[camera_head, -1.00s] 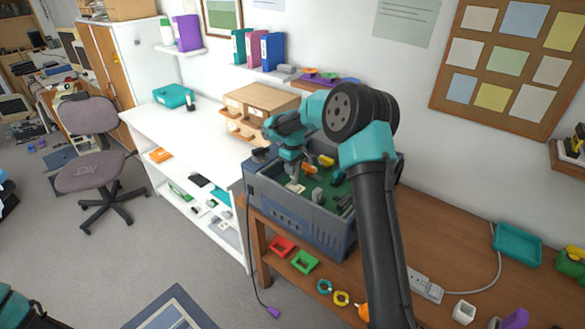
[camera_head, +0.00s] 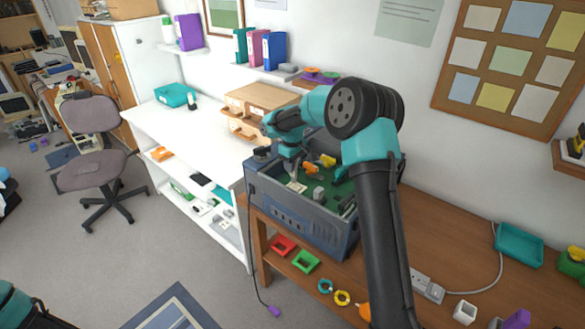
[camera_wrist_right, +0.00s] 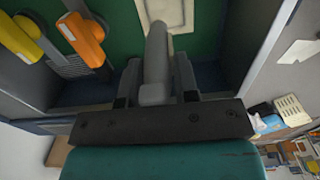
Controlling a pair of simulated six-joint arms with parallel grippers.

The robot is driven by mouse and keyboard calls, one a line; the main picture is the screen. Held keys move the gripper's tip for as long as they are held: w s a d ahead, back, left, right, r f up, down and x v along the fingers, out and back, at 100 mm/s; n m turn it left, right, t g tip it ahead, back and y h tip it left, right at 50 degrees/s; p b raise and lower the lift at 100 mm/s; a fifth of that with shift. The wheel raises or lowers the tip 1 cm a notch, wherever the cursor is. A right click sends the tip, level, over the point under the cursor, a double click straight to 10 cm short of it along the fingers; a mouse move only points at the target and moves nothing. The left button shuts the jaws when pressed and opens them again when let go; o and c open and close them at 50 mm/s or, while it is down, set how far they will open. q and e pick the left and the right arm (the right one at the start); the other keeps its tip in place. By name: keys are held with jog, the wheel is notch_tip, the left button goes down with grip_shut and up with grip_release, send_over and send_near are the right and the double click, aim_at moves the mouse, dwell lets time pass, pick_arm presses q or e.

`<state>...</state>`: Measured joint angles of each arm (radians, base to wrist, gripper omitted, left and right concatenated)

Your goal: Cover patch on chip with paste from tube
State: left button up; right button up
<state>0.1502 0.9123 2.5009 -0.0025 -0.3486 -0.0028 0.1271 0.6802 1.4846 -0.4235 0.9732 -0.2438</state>
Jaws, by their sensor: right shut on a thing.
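My right gripper (camera_head: 292,172) is inside the open grey case, just above a cream chip (camera_head: 297,187). In the right wrist view, the right gripper (camera_wrist_right: 157,85) is shut on a grey tube (camera_wrist_right: 155,62), which points away from the jaws. The tube's tip reaches the near edge of the cream chip (camera_wrist_right: 176,14). I cannot tell whether it touches. The chip is cut off at the top of that view. A patch or paste on it cannot be made out. My left gripper is not in view.
The grey case (camera_head: 293,222) stands on a brown bench (camera_head: 447,240), its walls close around the gripper. Orange (camera_wrist_right: 84,38) and yellow (camera_wrist_right: 20,38) parts lie inside, left of the tube in the wrist view. A small grey block (camera_head: 318,194) sits right of the chip.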

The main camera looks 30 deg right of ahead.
jog(key=shift+r, duration=2.65)
